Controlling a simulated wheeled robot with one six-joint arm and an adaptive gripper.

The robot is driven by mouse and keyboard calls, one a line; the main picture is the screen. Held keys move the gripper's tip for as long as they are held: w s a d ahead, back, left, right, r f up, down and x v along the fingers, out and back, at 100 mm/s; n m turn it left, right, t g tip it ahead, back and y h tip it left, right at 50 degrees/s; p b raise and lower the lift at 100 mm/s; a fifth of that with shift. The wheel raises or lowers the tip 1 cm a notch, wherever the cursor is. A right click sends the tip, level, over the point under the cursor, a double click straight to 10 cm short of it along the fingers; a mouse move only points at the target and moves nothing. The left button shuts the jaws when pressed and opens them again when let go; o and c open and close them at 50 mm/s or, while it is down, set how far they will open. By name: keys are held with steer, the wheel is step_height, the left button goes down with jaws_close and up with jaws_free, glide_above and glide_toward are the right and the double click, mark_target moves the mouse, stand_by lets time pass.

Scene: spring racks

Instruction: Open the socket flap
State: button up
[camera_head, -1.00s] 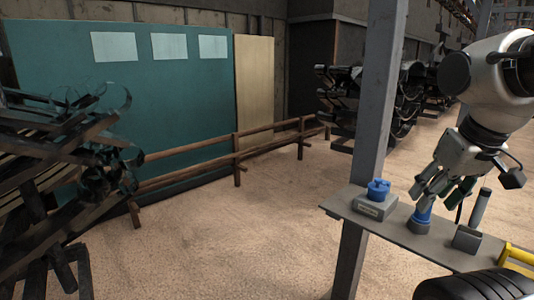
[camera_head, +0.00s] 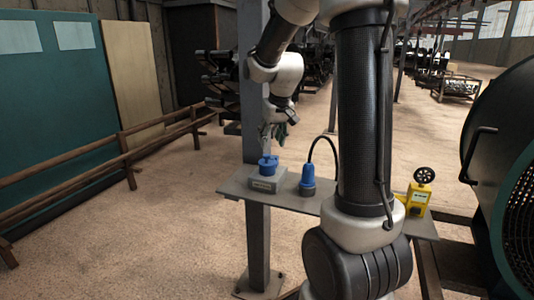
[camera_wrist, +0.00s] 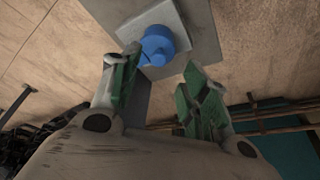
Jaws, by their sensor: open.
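The socket is a blue round fitting (camera_head: 268,166) on a grey box (camera_head: 262,183), which sits at the left end of a grey shelf on a post. Its blue cap looks closed over the top. In the wrist view the blue socket (camera_wrist: 157,46) shows on its pale plate, just beyond the fingertips. My gripper (camera_head: 280,128) is above and slightly behind the socket, pointing down. In the wrist view my gripper (camera_wrist: 162,72) has its two green-padded fingers apart, with nothing between them. I see no contact with the flap.
A blue plug (camera_head: 308,176) with a black cable stands on the shelf (camera_head: 236,187) right of the socket. A yellow device (camera_head: 417,198) with a dark wheel is at the shelf's right end. A grey post (camera_head: 252,110) rises beside the socket. Wooden railing (camera_head: 125,150) runs at left.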

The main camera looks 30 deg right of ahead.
mark_target(267, 155)
steer(key=shift+t, duration=0.3)
steer(key=x, duration=0.7)
steer(key=shift+w+d+f, duration=0.1)
steer(key=shift+w, duration=0.35)
steer(key=shift+c, duration=0.2)
jaws_close()
